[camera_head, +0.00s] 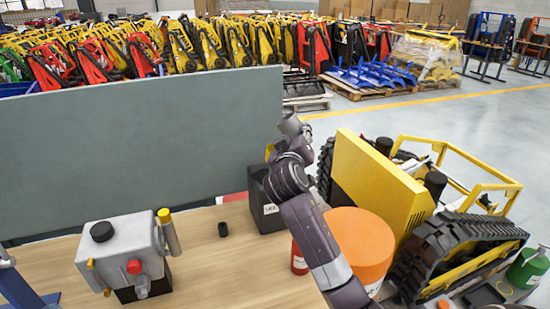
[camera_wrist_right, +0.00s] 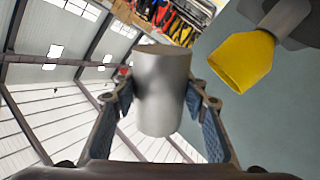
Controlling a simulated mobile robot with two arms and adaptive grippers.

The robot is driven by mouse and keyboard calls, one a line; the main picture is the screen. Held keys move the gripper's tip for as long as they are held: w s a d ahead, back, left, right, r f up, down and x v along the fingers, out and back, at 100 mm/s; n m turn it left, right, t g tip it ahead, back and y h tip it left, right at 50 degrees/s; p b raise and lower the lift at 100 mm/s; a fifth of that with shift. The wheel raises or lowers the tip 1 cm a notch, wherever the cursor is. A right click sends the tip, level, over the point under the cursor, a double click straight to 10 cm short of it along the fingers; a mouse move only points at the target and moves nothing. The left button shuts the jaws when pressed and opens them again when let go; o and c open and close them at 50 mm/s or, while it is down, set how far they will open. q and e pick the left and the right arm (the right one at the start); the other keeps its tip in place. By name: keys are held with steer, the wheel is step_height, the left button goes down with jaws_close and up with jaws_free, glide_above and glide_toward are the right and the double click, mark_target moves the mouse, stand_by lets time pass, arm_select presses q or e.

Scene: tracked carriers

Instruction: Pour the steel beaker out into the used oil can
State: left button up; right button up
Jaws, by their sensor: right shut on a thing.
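The steel beaker (camera_head: 289,125) is a plain grey metal cylinder, held above the bench and looking tilted in the head view. It fills the middle of the right wrist view (camera_wrist_right: 163,90). My right gripper (camera_head: 291,147) is shut on its sides, with one finger on each side in the wrist view (camera_wrist_right: 160,97). The used oil can (camera_head: 268,212) is dark grey with a pale label, below the gripper and partly behind my right arm. A yellow funnel or spout (camera_head: 269,152) shows above it, beside and apart from the beaker in the wrist view (camera_wrist_right: 243,62). The beaker's contents are hidden.
A small black cap (camera_head: 223,229) lies on the wooden bench (camera_head: 205,270). A grey machine unit (camera_head: 125,250) stands left. A red can (camera_head: 299,258), orange drum (camera_head: 362,243) and yellow tracked carrier (camera_head: 385,185) crowd the right. A grey panel (camera_head: 140,150) rises behind.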

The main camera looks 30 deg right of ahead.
steer(key=f+m+b, duration=0.1)
steer(key=s+d+f+m+b, duration=0.1)
steer(key=m+b, duration=0.1)
steer(key=shift+s+d+f, duration=0.2)
steer(key=shift+d+f, duration=0.05)
steer(key=f+m+b, duration=0.1)
steer(key=b, duration=0.1)
steer(key=s+d+f+m+b, duration=0.1)
steer(key=f+b, duration=0.1)
steer(key=f+m+b, duration=0.1)
steer(key=f+b, duration=0.1)
steer(key=shift+s+d+m+t+b, duration=0.25)
steer(key=shift+d+m+t+b, duration=0.05)
steer(key=shift+m+t, duration=0.1)
